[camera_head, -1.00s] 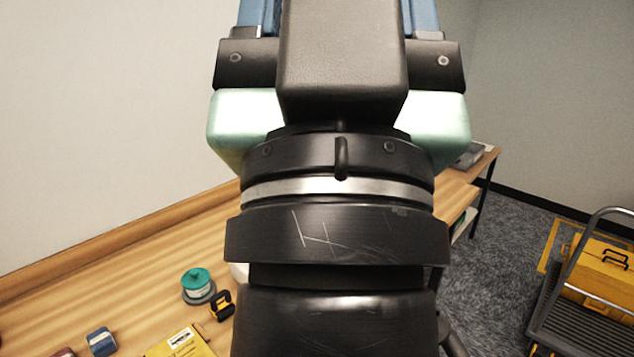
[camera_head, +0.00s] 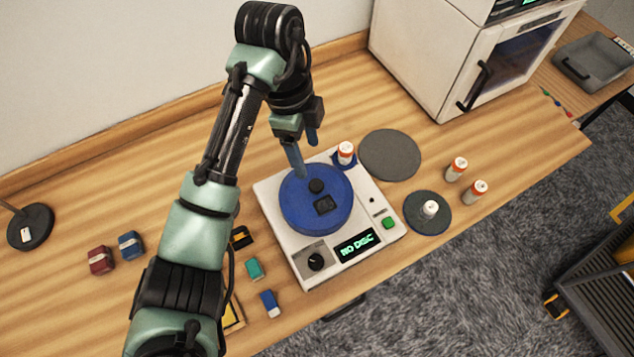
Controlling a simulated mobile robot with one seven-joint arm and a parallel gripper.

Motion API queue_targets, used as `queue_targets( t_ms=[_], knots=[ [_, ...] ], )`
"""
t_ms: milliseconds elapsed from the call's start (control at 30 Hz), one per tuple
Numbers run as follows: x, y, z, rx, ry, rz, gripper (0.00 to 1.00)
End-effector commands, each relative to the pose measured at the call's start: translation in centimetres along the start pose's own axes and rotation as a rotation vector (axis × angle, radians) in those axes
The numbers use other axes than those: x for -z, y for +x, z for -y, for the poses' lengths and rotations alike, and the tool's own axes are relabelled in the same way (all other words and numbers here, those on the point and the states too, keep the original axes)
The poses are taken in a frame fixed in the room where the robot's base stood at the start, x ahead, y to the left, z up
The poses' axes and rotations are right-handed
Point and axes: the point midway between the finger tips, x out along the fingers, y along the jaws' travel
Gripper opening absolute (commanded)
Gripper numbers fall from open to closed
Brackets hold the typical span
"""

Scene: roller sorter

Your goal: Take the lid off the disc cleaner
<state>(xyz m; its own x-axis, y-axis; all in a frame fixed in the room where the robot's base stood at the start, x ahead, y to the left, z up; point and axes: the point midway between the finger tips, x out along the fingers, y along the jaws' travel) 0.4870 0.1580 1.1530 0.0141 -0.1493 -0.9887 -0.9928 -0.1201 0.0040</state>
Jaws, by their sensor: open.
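The disc cleaner (camera_head: 294,262) is a white box on the wooden table, with a green "NO DISC" display, a dark knob and a green button. Its round blue lid (camera_head: 290,210) lies on top, with a small dark knob (camera_head: 316,186) and a dark square patch. My gripper (camera_head: 304,155) is open above the back of the lid, its two blue fingers pointing down. The left finger reaches down close to the lid near the knob; I cannot tell whether it touches. The right finger is higher up. Nothing is between the fingers.
A grey disc (camera_head: 390,155) lies behind right of the cleaner. A dark round pad (camera_head: 428,225) with a white piece is at its right, near orange-and-white bottles (camera_head: 456,168). Small red, blue and green blocks (camera_head: 131,245) lie left. A white oven-like box (camera_head: 430,55) stands behind.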

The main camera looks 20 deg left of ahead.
Motion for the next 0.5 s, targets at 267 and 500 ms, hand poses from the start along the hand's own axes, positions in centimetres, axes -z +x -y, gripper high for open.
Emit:
queue_targets(
  t_ms=[267, 500],
  knots=[
    [0.1, 5.9, 0.1, 0.0, 0.001, -0.003, 0.71],
    [0.0, 7.1, 0.1, 0.002, -0.002, -0.001, 0.71]
  ],
)
